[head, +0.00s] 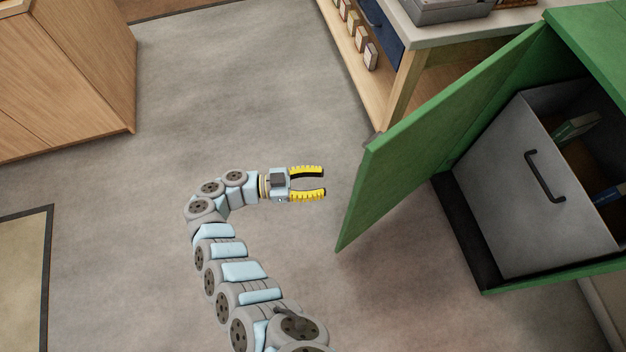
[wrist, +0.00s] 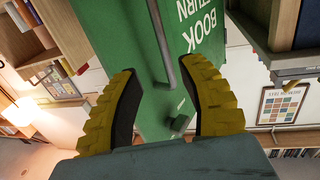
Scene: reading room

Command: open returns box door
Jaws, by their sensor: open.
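The green returns box (head: 590,40) stands at the right in the head view. Its green door (head: 430,140) is swung wide open toward the left. Inside is a grey bin (head: 525,200) with a dark handle (head: 545,177) and a few books. My gripper (head: 324,183) has yellow fingers, open and empty, left of the door's free edge and apart from it. In the wrist view, the door's outer face (wrist: 130,40) with "BOOK RETURN" lettering and a grey bar handle (wrist: 163,45) shows beyond the open fingers (wrist: 165,100).
A wooden cabinet (head: 70,75) stands at the upper left. A desk (head: 440,30) with a light top is behind the door. A rug (head: 25,280) lies at the lower left. The grey floor (head: 250,90) around my gripper is clear.

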